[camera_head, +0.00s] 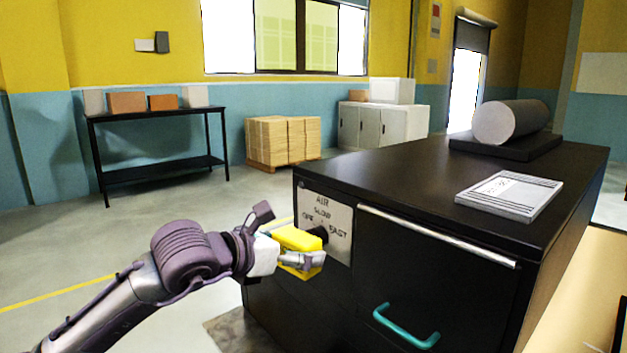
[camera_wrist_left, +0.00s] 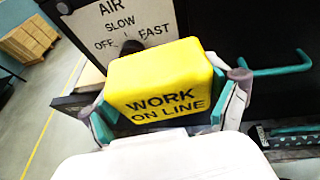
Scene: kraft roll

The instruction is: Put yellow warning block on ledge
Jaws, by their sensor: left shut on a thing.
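The yellow warning block (camera_head: 297,238) is held by my left gripper (camera_head: 289,250) in front of the black cabinet's left end. In the left wrist view the block (camera_wrist_left: 160,80) shows "WORK ON LINE" on its face. Both fingers of my left gripper (camera_wrist_left: 166,105) are shut on its sides. Just behind the block is the dial plate (camera_head: 333,222), marked "AIR", "SLOW", "OFF" and "FAST", with a black knob partly covered by the block. I cannot tell whether they touch. A dark edge (camera_wrist_left: 72,102) shows beside the block; I cannot tell if it is the ledge. My right gripper is not in view.
The black cabinet (camera_head: 420,185) has a metal front bar and a teal handle (camera_head: 405,328). A grey roll (camera_head: 510,121) and a printed pad (camera_head: 509,194) lie on top. A dark side table (camera_head: 160,165) and stacked cartons (camera_head: 283,140) stand behind. The floor at left is clear.

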